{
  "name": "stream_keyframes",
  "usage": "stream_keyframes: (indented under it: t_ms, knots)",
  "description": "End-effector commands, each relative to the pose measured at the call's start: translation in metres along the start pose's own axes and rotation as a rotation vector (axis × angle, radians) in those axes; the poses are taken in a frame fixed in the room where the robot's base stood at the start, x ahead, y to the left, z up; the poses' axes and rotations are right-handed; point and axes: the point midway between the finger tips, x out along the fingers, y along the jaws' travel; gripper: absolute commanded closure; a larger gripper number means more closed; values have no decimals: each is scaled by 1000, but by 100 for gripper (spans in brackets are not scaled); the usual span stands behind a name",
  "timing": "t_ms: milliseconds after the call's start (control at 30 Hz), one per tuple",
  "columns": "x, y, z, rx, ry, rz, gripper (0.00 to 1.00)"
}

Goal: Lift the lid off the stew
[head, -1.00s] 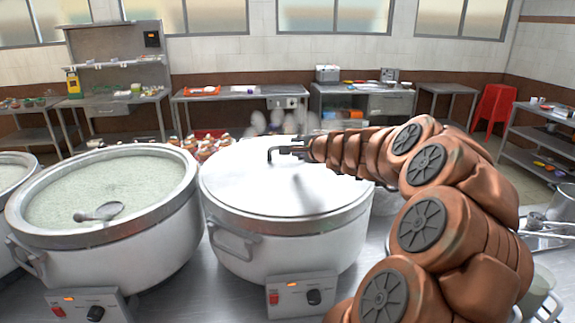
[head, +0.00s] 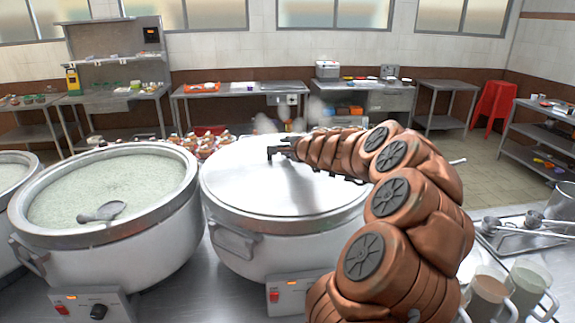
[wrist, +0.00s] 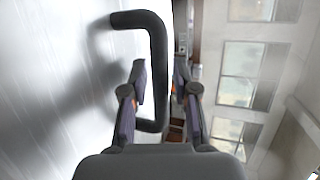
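A large pale stockpot (head: 255,240) stands on the steel counter, its flat silver lid (head: 232,182) seated on top and covering its contents. The dark bar handle (head: 271,154) of the lid shows at my gripper (head: 284,150) in the head view. In the wrist view the handle (wrist: 158,60) passes between the two fingers of my gripper (wrist: 160,68). The fingers are apart, with a visible gap between the bar and the right finger. The lid surface (wrist: 50,100) fills the left of the wrist view.
An uncovered pot of pale congee (head: 130,175) with a ladle (head: 102,212) resting in it stands close on the left. Another pot (head: 12,175) is at the far left edge. Mugs (head: 530,285) and metal utensils (head: 520,228) are at the right. Work tables (head: 240,90) line the back wall.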

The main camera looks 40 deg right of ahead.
Motion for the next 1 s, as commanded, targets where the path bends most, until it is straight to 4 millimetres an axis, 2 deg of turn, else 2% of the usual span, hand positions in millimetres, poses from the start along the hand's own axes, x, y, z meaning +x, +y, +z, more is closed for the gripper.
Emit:
stream_keyframes:
  t_ms: [167,433,1000]
  knots:
    - [0,0,0,0,0,0,71]
    - [0,0,0,1,0,0,99]
    - [0,0,0,1,1,-1,100]
